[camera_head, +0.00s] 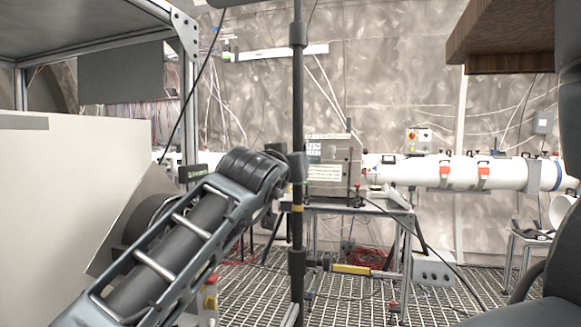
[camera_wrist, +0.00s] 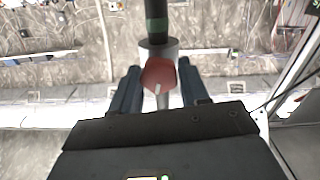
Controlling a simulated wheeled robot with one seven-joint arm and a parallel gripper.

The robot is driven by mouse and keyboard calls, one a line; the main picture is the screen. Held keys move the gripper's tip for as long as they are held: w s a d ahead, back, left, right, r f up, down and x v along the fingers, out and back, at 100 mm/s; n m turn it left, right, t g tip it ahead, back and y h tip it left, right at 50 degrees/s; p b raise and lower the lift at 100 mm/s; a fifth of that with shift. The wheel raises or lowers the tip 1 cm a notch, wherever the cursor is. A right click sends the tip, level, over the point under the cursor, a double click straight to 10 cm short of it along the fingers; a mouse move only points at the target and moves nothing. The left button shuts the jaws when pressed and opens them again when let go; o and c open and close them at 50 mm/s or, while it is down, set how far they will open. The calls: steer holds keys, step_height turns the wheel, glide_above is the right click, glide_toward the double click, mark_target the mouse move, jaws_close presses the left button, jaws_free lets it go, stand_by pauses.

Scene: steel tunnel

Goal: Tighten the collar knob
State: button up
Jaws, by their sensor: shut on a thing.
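The collar knob (camera_wrist: 158,76) is red and faceted, with a pale mark on its face. It sits against a grey collar (camera_wrist: 158,48) on a dark upright pole (camera_wrist: 156,12) with a green band. In the wrist view, my gripper (camera_wrist: 160,90) has one blue-grey finger on each side of the knob and is shut on it. In the head view, the dark pole (camera_head: 297,110) stands near the middle, and my arm reaches up to it from the lower left. The knob and my fingertips cannot be made out there, behind or beside my arm's end.
A metal frame and white panel (camera_head: 60,200) stand close on the left. Behind the pole is a bench with a grey instrument box (camera_head: 330,168). A white pipe (camera_head: 440,172) runs along the back right. The grated floor (camera_head: 345,300) has cables and a yellow-ended tool.

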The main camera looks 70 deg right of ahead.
steer(key=m+b, duration=0.2)
steer(key=m, duration=0.1)
steer(key=shift+f+m+b, duration=0.2)
steer(key=shift+m+b, duration=0.1)
steer(key=shift+b, duration=0.1)
steer(key=m+b, duration=0.2)
steer(key=m, duration=0.2)
steer(key=shift+s+m+b, duration=0.15)
steer(key=shift+m+b, duration=0.15)
steer(key=shift+b, duration=0.05)
steer(key=m+b, duration=0.1)
steer(key=m, duration=0.2)
steer(key=shift+m, duration=0.3)
steer(key=shift+s+m+b, duration=0.1)
steer(key=shift+m+b, duration=0.65)
steer(key=shift+m, duration=1.15)
steer(key=o, duration=1)
steer(key=shift+a, duration=0.1)
